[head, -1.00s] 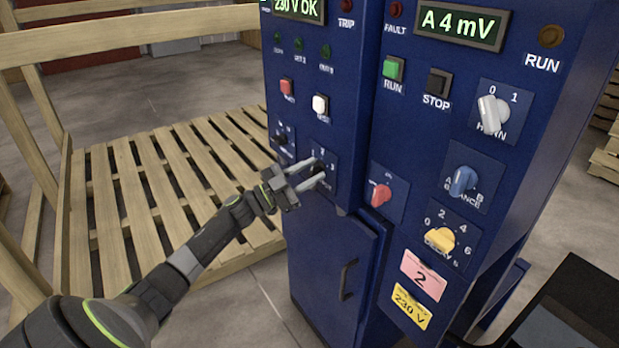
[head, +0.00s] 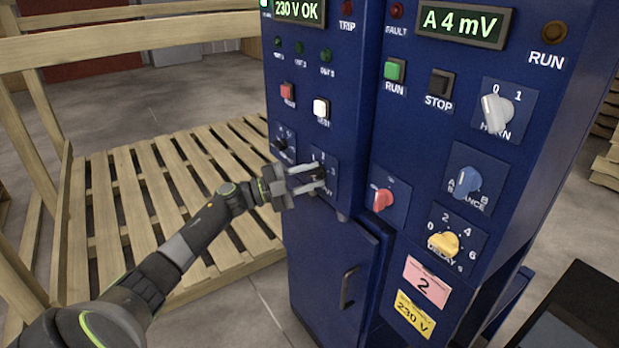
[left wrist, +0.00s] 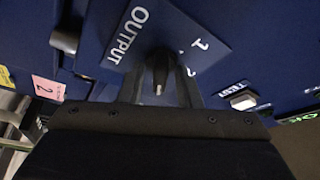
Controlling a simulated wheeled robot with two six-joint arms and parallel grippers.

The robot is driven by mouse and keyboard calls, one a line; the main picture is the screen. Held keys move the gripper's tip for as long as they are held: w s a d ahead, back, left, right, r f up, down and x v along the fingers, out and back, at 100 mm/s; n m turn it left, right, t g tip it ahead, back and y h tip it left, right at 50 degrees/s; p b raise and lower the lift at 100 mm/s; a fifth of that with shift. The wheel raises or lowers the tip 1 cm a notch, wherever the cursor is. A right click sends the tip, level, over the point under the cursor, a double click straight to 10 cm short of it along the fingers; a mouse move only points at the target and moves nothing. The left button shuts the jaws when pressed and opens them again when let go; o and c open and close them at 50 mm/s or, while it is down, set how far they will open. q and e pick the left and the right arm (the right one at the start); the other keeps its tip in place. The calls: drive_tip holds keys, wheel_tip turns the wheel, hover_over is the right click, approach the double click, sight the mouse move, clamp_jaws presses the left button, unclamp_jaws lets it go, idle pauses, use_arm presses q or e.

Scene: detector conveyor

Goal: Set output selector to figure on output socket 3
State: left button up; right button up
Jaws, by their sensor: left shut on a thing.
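The output selector is a black knob (left wrist: 159,68) on a blue plate marked OUTPUT (left wrist: 125,42), clearest in the left wrist view. Figures 1 and 2 show on the plate there. In the head view the plate (head: 329,188) is low on the left cabinet, and a 3 shows at its right. My left gripper (head: 318,179) is shut on the knob, with one finger on each side of it. It also shows in the left wrist view (left wrist: 159,92). The knob's pale tip points down in that view, away from the 1. The exact figure it meets is hidden. My right gripper is out of view.
A smaller black knob (head: 281,143) sits just up and left, with a white button (head: 321,108) above. A red knob (head: 382,199) is close on the right. A cabinet handle (head: 347,287) is below. Wooden pallets and rails (head: 100,199) stand at left.

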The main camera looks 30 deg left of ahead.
use_arm(q)
drive_tip(key=shift+f, duration=0.1)
drive_tip(key=o, duration=0.6)
